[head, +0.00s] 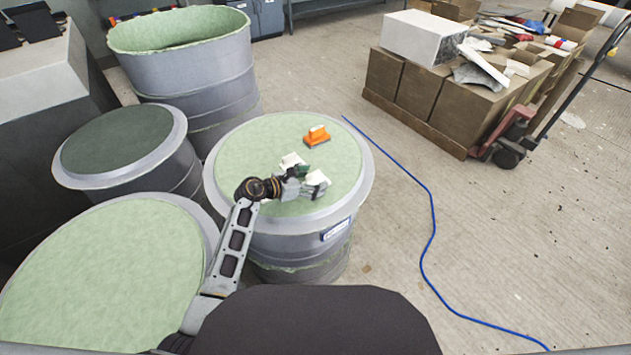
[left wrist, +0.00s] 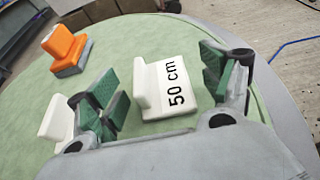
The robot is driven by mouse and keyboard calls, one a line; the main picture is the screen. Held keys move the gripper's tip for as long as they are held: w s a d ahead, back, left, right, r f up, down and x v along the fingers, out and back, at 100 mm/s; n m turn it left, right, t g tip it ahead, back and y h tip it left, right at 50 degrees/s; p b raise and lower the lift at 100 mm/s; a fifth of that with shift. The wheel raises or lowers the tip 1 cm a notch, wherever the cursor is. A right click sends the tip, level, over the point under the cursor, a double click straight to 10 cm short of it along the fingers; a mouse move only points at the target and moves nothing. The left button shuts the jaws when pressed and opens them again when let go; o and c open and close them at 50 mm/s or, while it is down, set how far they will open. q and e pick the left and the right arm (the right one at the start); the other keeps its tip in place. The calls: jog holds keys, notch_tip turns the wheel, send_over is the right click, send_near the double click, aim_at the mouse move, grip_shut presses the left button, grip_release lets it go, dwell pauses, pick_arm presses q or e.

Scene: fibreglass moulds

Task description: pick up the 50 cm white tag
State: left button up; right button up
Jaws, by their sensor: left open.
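The white tag marked "50 cm" (left wrist: 160,84) lies on the light green top of the round mould (head: 263,139). It has an upright ridge on one side and black lettering on its flat part. My left gripper (head: 308,182) is low over the mould top, with its green-padded fingers apart. In the left wrist view the tag sits between and ahead of the open fingers, and I cannot tell whether either touches it. In the head view the white tag (head: 319,177) is partly hidden by the gripper. My right gripper is not in view.
A second white tag (left wrist: 58,121) lies just beyond the left-hand finger, partly hidden. An orange block on a grey base (left wrist: 66,51) stands farther back on the mould top. Other moulds (head: 122,146) stand to the left. A blue hose (head: 432,212) crosses the floor.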

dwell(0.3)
pick_arm(q)
jog(key=c, duration=1.1)
jog(key=shift+r, duration=0.15)
jog(key=shift+r, duration=0.6)
notch_tip(320, 180, up, 9)
jog(key=shift+f+p, duration=0.2)
jog(key=shift+p, duration=0.3)
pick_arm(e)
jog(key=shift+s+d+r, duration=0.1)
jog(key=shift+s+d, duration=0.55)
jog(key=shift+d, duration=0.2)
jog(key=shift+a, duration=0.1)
